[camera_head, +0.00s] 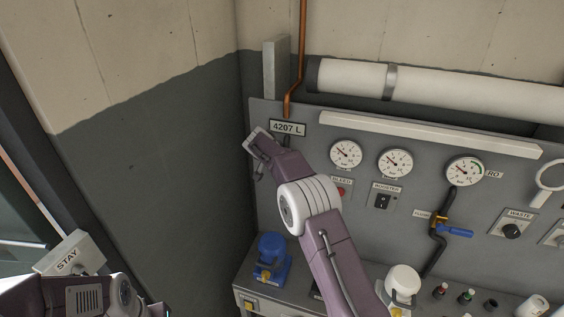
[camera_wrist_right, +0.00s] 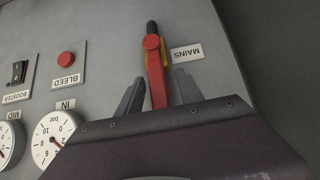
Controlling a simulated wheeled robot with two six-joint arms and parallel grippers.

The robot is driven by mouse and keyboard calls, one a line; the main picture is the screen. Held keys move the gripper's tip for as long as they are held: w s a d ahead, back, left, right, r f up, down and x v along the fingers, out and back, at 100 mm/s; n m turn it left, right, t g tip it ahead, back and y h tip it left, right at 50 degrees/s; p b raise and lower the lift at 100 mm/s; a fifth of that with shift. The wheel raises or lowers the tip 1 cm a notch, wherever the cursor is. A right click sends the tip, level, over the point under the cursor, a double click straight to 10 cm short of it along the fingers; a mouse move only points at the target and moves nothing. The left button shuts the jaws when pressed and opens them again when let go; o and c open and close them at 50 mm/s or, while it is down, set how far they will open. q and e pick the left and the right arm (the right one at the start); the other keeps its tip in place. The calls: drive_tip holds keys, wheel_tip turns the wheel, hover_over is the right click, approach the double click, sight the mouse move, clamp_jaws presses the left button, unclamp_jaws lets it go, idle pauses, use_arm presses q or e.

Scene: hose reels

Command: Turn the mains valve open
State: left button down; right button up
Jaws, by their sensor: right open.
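The mains valve has a red lever (camera_wrist_right: 157,82) on a brass-yellow body, with a short black pipe end beyond it. A MAINS label (camera_wrist_right: 187,53) is beside it in the right wrist view. The lever points toward my right gripper, roughly in line with the pipe. My right gripper (camera_wrist_right: 159,91) is open, with one grey finger on each side of the lever; I cannot tell whether either touches it. My left gripper is out of view.
The grey panel (camera_head: 330,130) carries gauges, a red BLEED button (camera_wrist_right: 67,59), a BOOSTER switch (camera_head: 382,201) and a blue-handled valve (camera_head: 455,231). A blue device (camera_head: 271,257) and a white cap (camera_head: 403,280) stand on the ledge below. A STAY box (camera_head: 70,255) is at lower left.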

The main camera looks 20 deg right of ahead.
drive_tip(key=b+v, duration=0.3)
drive_tip(key=v, duration=0.6)
drive_tip(key=shift+b, duration=0.4)
drive_tip(key=shift+d+f, duration=0.1)
drive_tip(key=shift+f, duration=0.05)
